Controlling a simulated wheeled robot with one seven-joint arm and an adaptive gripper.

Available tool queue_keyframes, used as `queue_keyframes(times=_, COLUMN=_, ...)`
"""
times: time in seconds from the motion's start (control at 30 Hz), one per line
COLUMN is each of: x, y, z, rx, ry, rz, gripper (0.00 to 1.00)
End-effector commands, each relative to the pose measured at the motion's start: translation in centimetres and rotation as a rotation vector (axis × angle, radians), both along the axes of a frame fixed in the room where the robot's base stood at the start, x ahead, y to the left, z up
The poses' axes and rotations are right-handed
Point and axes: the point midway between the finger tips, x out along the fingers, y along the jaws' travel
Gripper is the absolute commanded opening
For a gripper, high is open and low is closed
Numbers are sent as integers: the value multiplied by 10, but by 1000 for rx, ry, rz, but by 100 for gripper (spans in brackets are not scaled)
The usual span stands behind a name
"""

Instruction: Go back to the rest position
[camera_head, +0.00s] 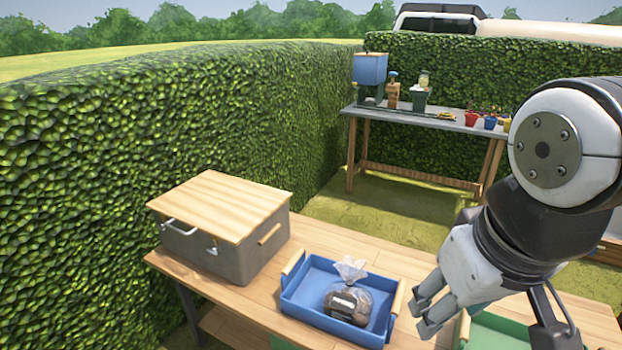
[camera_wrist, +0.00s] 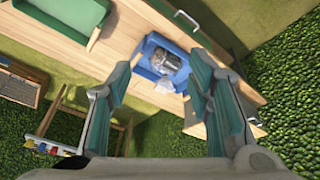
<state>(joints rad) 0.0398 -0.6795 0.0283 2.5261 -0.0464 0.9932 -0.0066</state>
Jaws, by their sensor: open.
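My gripper (camera_head: 428,312) hangs above the wooden bench, to the right of the blue tray (camera_head: 292,305) in the head view. In the wrist view my gripper (camera_wrist: 160,88) has its two fingers spread wide apart with nothing between them. A clear bag with dark contents (camera_head: 348,305) lies in the blue tray, its gathered top pointing up. The tray (camera_wrist: 150,50) and the bag (camera_wrist: 166,62) also show in the wrist view, beyond the fingertips and apart from them.
A grey box with a wooden lid (camera_head: 222,225) stands left on the bench (camera_head: 320,245). A green tray (camera_head: 500,330) is partly hidden behind my arm. A tall hedge (camera_head: 150,130) borders the left. A back table (camera_head: 420,118) holds a blue-topped item, bottles and small pots.

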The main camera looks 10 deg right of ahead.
Motion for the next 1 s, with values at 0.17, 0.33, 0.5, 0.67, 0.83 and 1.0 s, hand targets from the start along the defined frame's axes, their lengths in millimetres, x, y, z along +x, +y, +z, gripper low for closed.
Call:
queue_keyframes(times=0.17, x=-18, y=8, z=1, rx=61, ry=-14, rz=-3, gripper=47)
queue_keyframes(times=0.33, x=-19, y=9, z=1, rx=67, ry=-13, rz=-5, gripper=47)
queue_keyframes(times=0.5, x=-19, y=9, z=2, rx=65, ry=-15, rz=-4, gripper=47)
queue_keyframes(times=0.67, x=-21, y=9, z=21, rx=61, ry=-42, rz=-2, gripper=47)
queue_keyframes(times=0.83, x=-20, y=8, z=31, rx=58, ry=-66, rz=-1, gripper=47)
queue_keyframes(times=1.0, x=-19, y=8, z=29, rx=58, ry=-65, rz=-1, gripper=33)
